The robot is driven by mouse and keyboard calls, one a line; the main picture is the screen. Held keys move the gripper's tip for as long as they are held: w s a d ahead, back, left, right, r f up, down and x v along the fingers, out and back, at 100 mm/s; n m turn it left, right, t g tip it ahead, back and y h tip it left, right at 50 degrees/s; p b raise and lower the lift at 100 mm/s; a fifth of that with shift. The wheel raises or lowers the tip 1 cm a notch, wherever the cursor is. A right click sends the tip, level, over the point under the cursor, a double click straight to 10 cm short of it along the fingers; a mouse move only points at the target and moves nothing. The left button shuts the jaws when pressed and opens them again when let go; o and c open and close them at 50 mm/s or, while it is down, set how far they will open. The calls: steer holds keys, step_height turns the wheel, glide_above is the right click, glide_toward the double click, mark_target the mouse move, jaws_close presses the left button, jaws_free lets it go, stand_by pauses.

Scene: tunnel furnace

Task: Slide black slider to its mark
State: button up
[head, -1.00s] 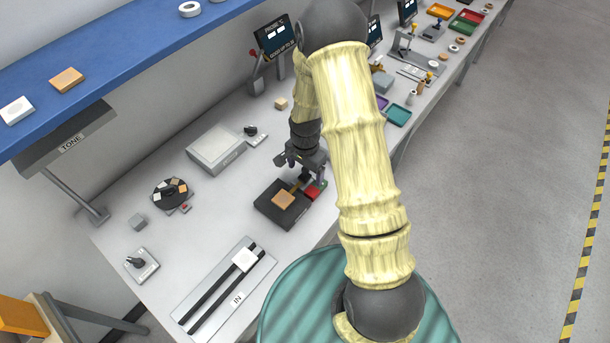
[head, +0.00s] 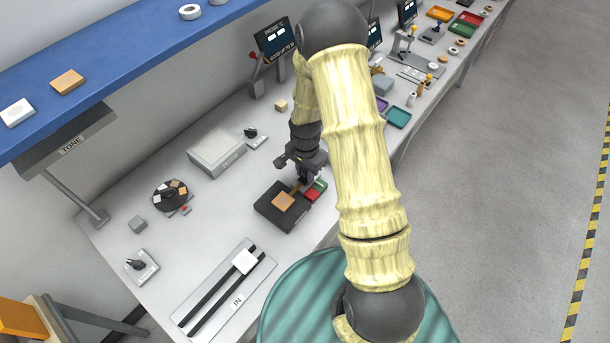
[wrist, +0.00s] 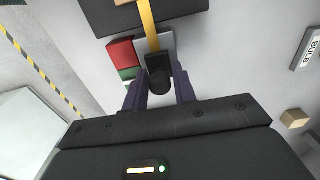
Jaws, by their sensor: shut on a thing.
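In the head view my gripper (head: 303,178) is low over the bench beside a black box, and the slider is hidden there. I cannot make out the slider's mark.
The black box (head: 267,208) carries a tan block (head: 284,201). A red pad (head: 314,192) and a green pad (head: 320,184) lie close beside my gripper. A grey box (head: 215,152) and a railed plate (head: 190,300) stand elsewhere on the bench. A blue shelf (head: 120,50) overhangs the back.

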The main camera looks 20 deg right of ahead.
steer(key=shift+w+d, duration=0.65)
steer(key=shift+d, duration=0.2)
steer(key=o, duration=1.5)
steer(key=shift+o, duration=0.2)
step_height(320, 180, up, 7)
steer(key=p, duration=0.5)
steer(key=shift+r, duration=0.1)
